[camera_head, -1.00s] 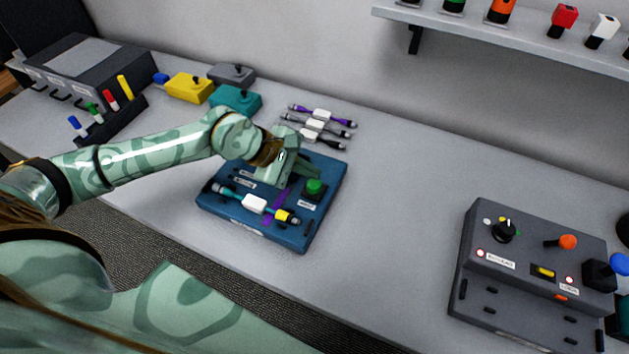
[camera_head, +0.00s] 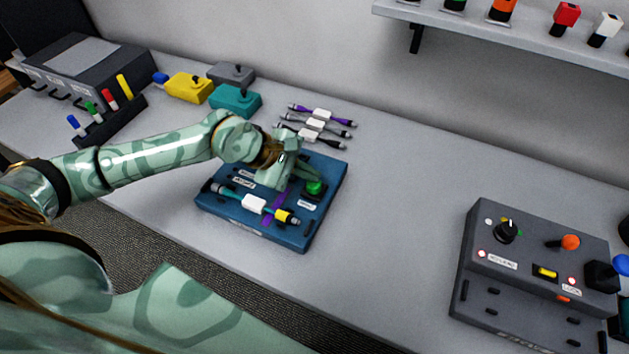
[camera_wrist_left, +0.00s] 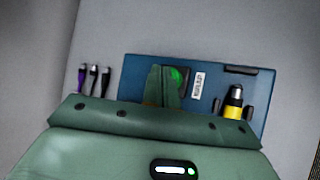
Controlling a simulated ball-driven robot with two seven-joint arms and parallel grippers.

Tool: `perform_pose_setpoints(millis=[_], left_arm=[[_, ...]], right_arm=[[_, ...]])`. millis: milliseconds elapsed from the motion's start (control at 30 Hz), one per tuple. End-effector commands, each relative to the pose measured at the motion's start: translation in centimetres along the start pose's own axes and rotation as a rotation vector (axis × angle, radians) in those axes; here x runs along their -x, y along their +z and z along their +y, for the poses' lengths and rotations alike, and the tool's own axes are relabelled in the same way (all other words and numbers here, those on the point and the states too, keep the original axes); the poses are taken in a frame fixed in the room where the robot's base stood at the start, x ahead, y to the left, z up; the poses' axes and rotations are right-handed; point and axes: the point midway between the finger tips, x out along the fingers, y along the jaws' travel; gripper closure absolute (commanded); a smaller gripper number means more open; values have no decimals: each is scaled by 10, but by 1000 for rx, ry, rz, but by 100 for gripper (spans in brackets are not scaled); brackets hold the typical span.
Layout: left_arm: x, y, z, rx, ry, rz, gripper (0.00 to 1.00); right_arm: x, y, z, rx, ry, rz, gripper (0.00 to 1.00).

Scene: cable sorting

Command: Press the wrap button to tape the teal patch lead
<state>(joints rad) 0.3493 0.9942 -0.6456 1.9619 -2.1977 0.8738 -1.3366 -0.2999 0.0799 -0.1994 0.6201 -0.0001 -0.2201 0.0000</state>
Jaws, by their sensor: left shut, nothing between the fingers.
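The green wrap button (camera_head: 315,188) stands on the right part of a blue taping board (camera_head: 237,218). The teal patch lead (camera_head: 225,191) lies along the board's front, with a white label block (camera_head: 254,203) and a yellow-banded end (camera_head: 284,216). My left gripper (camera_head: 312,179) is shut and empty, its fingertips right at the button; I cannot tell whether they touch. In the left wrist view the shut fingers (camera_wrist_left: 162,82) partly cover the green button (camera_wrist_left: 179,76), and only the lead's yellow-banded end (camera_wrist_left: 234,101) shows. My right gripper is not in view.
Several purple and grey leads (camera_head: 316,124) lie behind the board. Yellow (camera_head: 189,88), teal (camera_head: 235,99) and grey boxes stand at the back left, beside a marker rack (camera_head: 107,122). A grey control box (camera_head: 535,280) stands at the right. The table between is clear.

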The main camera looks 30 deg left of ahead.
Motion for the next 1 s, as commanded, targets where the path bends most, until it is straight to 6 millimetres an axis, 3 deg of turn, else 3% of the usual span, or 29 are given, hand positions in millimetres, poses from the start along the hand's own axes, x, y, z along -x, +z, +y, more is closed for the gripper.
perform_pose_setpoints(millis=[1000], left_arm=[[-8, -6, -6, 1, -1, 1, 100]], right_arm=[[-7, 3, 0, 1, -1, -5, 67]])
